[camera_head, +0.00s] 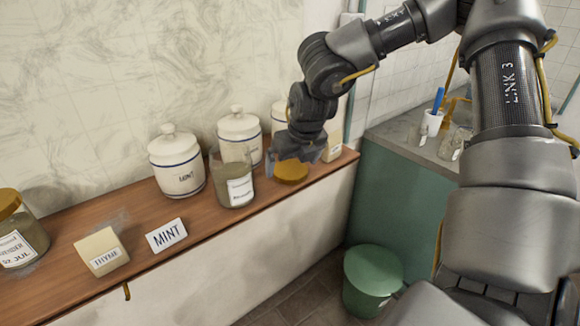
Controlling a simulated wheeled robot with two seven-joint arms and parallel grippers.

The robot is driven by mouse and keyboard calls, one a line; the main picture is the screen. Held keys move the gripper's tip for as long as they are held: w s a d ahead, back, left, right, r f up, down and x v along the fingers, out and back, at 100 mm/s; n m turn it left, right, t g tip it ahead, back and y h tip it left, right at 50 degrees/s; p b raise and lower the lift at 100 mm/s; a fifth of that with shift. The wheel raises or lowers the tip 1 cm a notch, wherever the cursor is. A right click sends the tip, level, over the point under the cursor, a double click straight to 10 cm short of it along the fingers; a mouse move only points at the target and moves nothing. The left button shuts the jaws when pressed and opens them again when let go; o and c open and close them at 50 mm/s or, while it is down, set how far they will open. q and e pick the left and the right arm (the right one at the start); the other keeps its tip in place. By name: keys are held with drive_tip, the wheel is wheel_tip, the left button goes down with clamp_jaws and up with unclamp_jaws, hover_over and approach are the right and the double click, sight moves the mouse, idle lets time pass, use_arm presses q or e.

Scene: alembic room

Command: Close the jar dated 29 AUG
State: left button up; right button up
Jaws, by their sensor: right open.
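An open glass jar (239,191) with greenish-brown contents stands on the wooden shelf. Its white label is too small to read, so I cannot confirm a date. A round golden-brown lid (291,173) lies on the shelf to the right of the jar. My right gripper (292,158) is open, pointing down just above and behind the lid. I cannot tell whether its fingers touch the lid. Another jar (22,243) at the far left wears a golden lid and a label that seems to read 02 JUL. My left gripper is not in view.
White lidded canisters (176,162) stand along the back of the shelf (215,222). A THYME box (102,254) and a MINT card (166,235) stand left of the open jar. A small labelled box (333,148) is right of my gripper. A green bin (372,280) stands below.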

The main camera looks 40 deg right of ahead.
drive_tip(key=shift+x, duration=0.85)
drive_tip(key=shift+d, duration=0.1)
drive_tip(key=c, duration=0.9)
drive_tip(key=shift+r, duration=0.1)
